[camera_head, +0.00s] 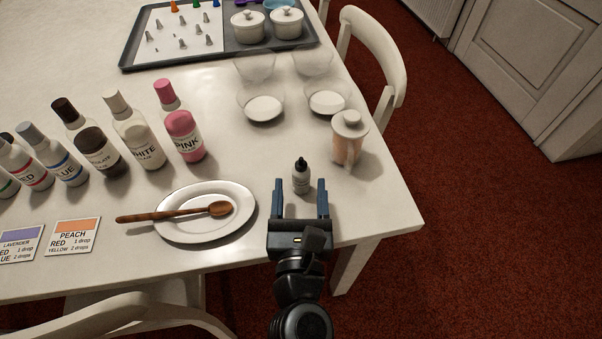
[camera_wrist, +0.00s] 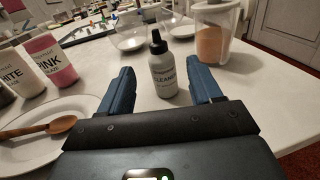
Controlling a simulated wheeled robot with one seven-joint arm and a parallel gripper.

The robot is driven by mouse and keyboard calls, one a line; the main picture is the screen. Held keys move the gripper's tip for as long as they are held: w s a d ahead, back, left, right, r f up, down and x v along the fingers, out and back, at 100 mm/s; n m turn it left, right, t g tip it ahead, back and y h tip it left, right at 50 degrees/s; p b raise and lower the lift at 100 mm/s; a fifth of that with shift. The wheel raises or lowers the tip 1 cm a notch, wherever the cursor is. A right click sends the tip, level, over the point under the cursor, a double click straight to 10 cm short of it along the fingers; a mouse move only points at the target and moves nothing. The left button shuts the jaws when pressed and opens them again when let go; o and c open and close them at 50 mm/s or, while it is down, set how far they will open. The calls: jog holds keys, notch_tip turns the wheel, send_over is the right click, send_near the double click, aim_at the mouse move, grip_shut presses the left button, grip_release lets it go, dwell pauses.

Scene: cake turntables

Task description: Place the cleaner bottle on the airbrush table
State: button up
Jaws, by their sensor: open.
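The cleaner bottle (camera_head: 301,177) is a small grey bottle with a black nozzle, standing upright on the white table (camera_head: 228,130) near its front right corner. In the wrist view the fingers (camera_wrist: 163,84) show a gap on each side of the bottle. I cannot tell which table is the airbrush table.
A plate (camera_head: 190,232) with a wooden spoon (camera_head: 185,212) lies left of my gripper. A lidded container with peach contents (camera_head: 347,140) stands behind the bottle to the right. Glass bowls (camera_head: 264,108), several colour bottles (camera_head: 183,133) and a tray (camera_head: 131,62) are farther back. A chair (camera_head: 385,65) stands at the right.

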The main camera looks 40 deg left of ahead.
jog(key=shift+v, duration=1.75)
jog(key=s+d+n+t+h, duration=0.1)
jog(key=s+d+n+h, duration=0.35)
jog(key=d, duration=0.85)
jog(key=s+d+n+t+h, duration=0.1)
jog(key=s+d+n+t, duration=0.1)
jog(key=d+n, duration=0.9)
jog(key=s+d+r+n+g+h, duration=0.1)
jog(key=s+d+r+n+h, duration=0.1)
jog(key=s+d+n, duration=0.4)
jog(key=s+d+r+n+g+h, duration=0.1)
jog(key=s+d+r+n+h, duration=0.2)
jog(key=s+d+n, duration=0.3)
jog(key=shift+s+d+r, duration=0.25)
jog(key=shift+s+d, duration=0.9)
jog(key=shift+d, duration=0.05)
jog(key=shift+s+d+r+n+h, duration=0.1)
jog(key=shift+s+r+n+h, duration=0.15)
jog(key=shift+s+n, duration=0.15)
jog(key=shift+w, duration=0.1)
